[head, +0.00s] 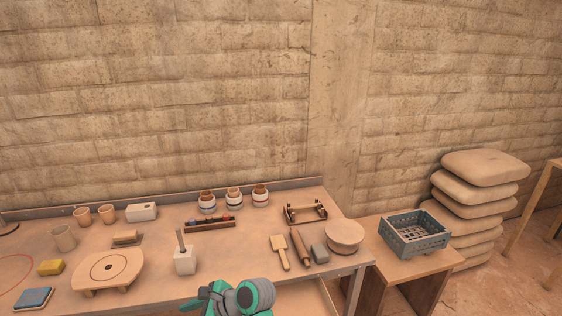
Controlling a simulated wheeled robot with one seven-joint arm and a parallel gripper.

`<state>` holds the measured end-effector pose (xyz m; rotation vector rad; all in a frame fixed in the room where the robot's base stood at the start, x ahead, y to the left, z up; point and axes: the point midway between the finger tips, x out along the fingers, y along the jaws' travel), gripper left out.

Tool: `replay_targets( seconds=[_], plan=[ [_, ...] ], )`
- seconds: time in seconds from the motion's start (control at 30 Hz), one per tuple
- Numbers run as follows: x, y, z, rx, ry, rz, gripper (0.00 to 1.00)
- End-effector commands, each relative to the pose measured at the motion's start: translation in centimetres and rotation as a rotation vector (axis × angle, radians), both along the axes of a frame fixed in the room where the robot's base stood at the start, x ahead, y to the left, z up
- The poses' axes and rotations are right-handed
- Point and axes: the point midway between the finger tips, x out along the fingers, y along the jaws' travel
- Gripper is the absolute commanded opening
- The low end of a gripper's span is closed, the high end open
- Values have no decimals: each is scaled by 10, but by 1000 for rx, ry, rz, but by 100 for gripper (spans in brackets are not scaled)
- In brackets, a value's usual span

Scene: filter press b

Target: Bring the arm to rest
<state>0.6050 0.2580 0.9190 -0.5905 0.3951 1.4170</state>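My arm (254,295) shows at the bottom middle of the head view, teal and dark grey, in front of the front edge of the workbench (150,257). A dark and teal part of it reaches left over the bench edge. The fingertips cannot be made out, so whether my gripper is open or shut does not show. Nothing held can be seen.
Near the arm stand a white block with an upright handle (184,262) and a round turntable (108,268). A wooden paddle (279,252), a rolling pin (300,247) and a round block (345,235) lie right. A grey crate (414,242) sits on a side table.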

Motion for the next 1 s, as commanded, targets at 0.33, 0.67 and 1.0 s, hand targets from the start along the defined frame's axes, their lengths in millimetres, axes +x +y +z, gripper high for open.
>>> replay_targets(
  seconds=[0.33, 0.67, 1.0],
  plan=[
    [-20, -26, -86, -45, -248, -91, 35],
    [-68, -82, -162, -257, -585, -153, 35],
    [-146, -152, -196, -614, -908, -105, 35]
  ],
)
